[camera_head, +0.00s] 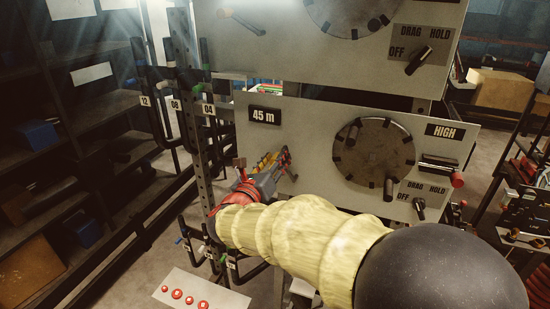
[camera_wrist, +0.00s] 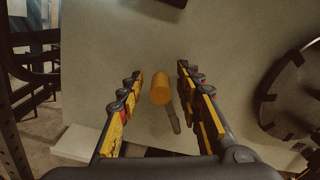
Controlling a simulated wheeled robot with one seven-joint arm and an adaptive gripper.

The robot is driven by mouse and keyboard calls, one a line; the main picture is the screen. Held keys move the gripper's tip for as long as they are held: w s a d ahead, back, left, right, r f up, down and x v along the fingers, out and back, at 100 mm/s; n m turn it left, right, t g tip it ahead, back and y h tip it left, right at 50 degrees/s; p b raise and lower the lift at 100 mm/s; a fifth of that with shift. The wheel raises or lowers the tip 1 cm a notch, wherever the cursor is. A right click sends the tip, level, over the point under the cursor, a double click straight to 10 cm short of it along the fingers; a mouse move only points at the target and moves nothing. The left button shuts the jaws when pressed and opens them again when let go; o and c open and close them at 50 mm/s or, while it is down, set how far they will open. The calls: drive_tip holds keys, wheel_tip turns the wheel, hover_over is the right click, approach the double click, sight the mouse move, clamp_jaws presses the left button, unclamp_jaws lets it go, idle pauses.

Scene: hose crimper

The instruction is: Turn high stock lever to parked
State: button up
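The lower grey panel (camera_head: 310,130) carries a HIGH label (camera_head: 445,131) and a 45 m label (camera_head: 265,116). In the wrist view a lever with an orange cylindrical grip (camera_wrist: 161,91) and a grey arm (camera_wrist: 173,119) stands on this panel; no lettering beside it can be read. My gripper (camera_wrist: 161,75) is open, with one yellow finger on each side of the orange grip. Gaps show on both sides, so neither finger appears to touch it. In the head view my gripper (camera_head: 284,157) is in front of the panel's left half and mostly hides the lever.
A round dark disc (camera_head: 373,152) with a crank handle, an OFF/DRAG/HOLD knob (camera_head: 420,207) and a red-ended handle (camera_head: 456,179) lie to the right. Another panel (camera_head: 270,45) stands above. Numbered hooks (camera_head: 175,104) stand left. A plate with red buttons (camera_head: 199,293) is below.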

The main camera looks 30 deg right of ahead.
drive_tip(key=shift+c, duration=1.4)
clamp_jaws()
